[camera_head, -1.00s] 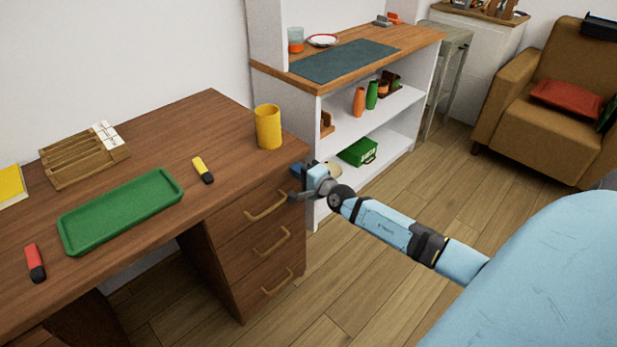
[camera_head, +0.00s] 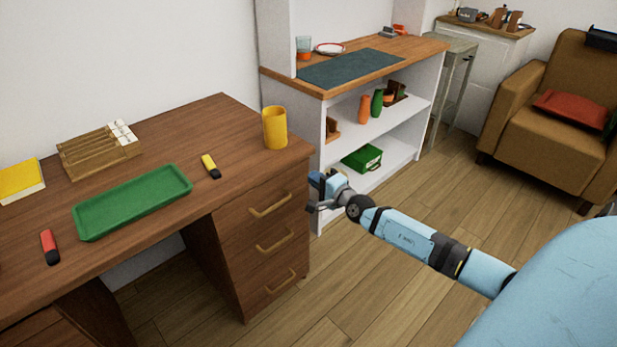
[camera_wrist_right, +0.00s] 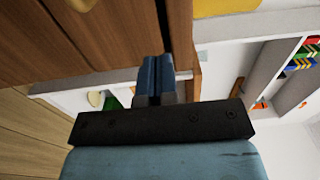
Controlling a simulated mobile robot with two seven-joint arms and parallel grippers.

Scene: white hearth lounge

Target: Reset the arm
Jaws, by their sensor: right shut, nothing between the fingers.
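My right arm reaches in from the lower right in the head view. Its gripper (camera_head: 312,194) is by the right front corner of the brown desk (camera_head: 225,120), beside the drawers. In the right wrist view the fingers (camera_wrist_right: 156,80) are together with nothing between them. I cannot tell whether they touch the desk. My left gripper is not in view.
On the desk are a yellow cup (camera_head: 275,130), a green tray (camera_head: 130,203), a wooden rack (camera_head: 95,155), and a yellow (camera_head: 211,166) and a red marker (camera_head: 49,247). A white shelf (camera_head: 385,125) stands behind the gripper. Open floor (camera_head: 400,290) lies in front.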

